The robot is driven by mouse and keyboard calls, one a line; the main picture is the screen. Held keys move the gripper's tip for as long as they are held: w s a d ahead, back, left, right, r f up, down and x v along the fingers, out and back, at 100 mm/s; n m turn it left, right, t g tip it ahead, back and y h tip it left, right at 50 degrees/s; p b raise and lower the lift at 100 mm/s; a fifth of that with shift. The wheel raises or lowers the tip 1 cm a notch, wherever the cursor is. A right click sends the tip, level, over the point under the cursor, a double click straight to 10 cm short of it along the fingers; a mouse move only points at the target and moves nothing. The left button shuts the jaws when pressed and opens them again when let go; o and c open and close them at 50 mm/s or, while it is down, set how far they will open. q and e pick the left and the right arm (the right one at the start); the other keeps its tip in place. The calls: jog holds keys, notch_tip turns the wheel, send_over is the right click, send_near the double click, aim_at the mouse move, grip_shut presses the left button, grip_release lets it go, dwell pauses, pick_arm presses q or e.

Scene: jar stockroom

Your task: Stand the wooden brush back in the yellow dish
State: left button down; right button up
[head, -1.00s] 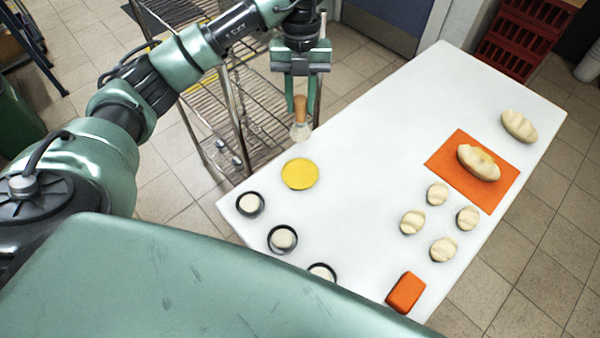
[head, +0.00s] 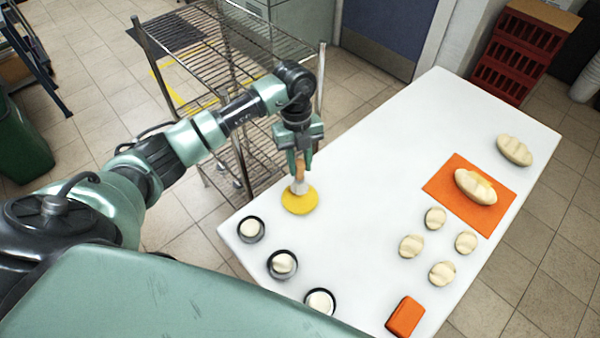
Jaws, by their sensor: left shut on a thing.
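The wooden brush (head: 300,172) has a brown handle and pale bristles that point down. My left gripper (head: 300,168) is shut on its handle and holds it upright. The yellow dish (head: 299,205) is a flat round disc on the white table near its left edge. The bristle end shows over the far part of the dish; I cannot tell whether it touches. My right gripper is not in the head view.
The white table (head: 370,180) has a clear middle. Several dough pieces, an orange mat (head: 438,190) and an orange block (head: 405,316) lie at right. Three dark round tins (head: 282,264) line the near left edge. A wire shelf (head: 215,60) stands behind.

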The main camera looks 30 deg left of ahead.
aim_at(300, 176)
pick_arm(q)
notch_tip(300, 176, down, 5)
jog(key=shift+p, duration=0.4)
jog(key=shift+f, duration=0.25)
jog(key=shift+f, duration=0.2)
jog(key=c, duration=1.1)
grip_release()
jog(key=shift+r, duration=0.15)
jog(key=r, duration=0.4)
jog(key=w+a+r+b, duration=0.1)
jog(key=r, duration=0.3)
jog(key=r+b, duration=0.1)
jog(key=r, duration=0.3)
jog(key=shift+w+a, duration=0.15)
jog(key=shift+w, duration=0.05)
